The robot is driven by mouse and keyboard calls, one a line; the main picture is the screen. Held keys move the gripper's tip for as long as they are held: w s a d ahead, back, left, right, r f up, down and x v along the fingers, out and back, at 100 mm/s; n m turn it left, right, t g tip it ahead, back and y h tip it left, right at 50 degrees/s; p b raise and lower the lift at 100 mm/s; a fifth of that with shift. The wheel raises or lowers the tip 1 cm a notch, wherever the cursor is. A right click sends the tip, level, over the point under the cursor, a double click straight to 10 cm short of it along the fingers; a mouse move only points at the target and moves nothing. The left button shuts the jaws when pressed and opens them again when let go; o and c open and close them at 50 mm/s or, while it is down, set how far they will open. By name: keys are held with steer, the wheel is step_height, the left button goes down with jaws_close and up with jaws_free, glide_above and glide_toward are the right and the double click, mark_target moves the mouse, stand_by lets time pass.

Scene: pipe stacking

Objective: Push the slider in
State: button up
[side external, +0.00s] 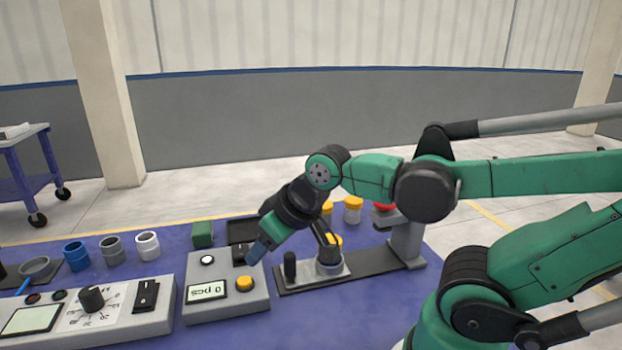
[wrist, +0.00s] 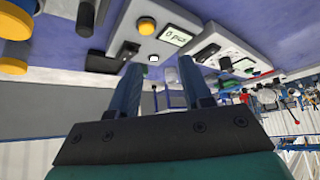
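The slider (side external: 318,272) is a grey plate with an upright black handle (side external: 290,266) and a round grey holder. It sits on a dark rail (side external: 375,268) right of the control box, with the press stand at the rail's right end. The handle also shows at the top left of the wrist view (wrist: 87,16). My gripper (side external: 258,250) is tilted down above the back of the control box, left of the handle and apart from it. In the wrist view its two blue fingers (wrist: 160,78) are spread with nothing between them. My arm partly hides the holder.
The grey control box (side external: 228,303) with a yellow button and "0 pcs" display stands below my gripper. A dial panel (side external: 95,310) is left of it. Pipe rings (side external: 147,245) and yellow-topped containers (side external: 353,209) stand behind. The grey press stand (side external: 407,243) is at right.

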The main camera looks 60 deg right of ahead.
mark_target(290, 254)
steer(key=shift+o, duration=0.9)
steer(key=w+d+f+m+g, duration=0.2)
steer(key=d+m+g, duration=0.1)
steer(key=d+m, duration=0.2)
steer(key=shift+w+d+f+m+g, duration=0.15)
steer(key=shift+w+d+m+g, duration=0.1)
steer(key=shift+m+g, duration=0.2)
steer(key=d+f+m+g, duration=0.1)
steer(key=d+f+m, duration=0.1)
steer(key=d+m, duration=0.1)
steer(key=d+f+m+g, duration=0.1)
steer(key=shift+w+d+f+m+g, duration=0.15)
steer(key=shift+w+f+m+g, duration=0.15)
steer(key=shift+f+g, duration=0.1)
steer(key=shift+d+f+m, duration=0.2)
steer(key=shift+f+m, duration=0.05)
steer(key=shift+f, duration=2.75)
jaws_close()
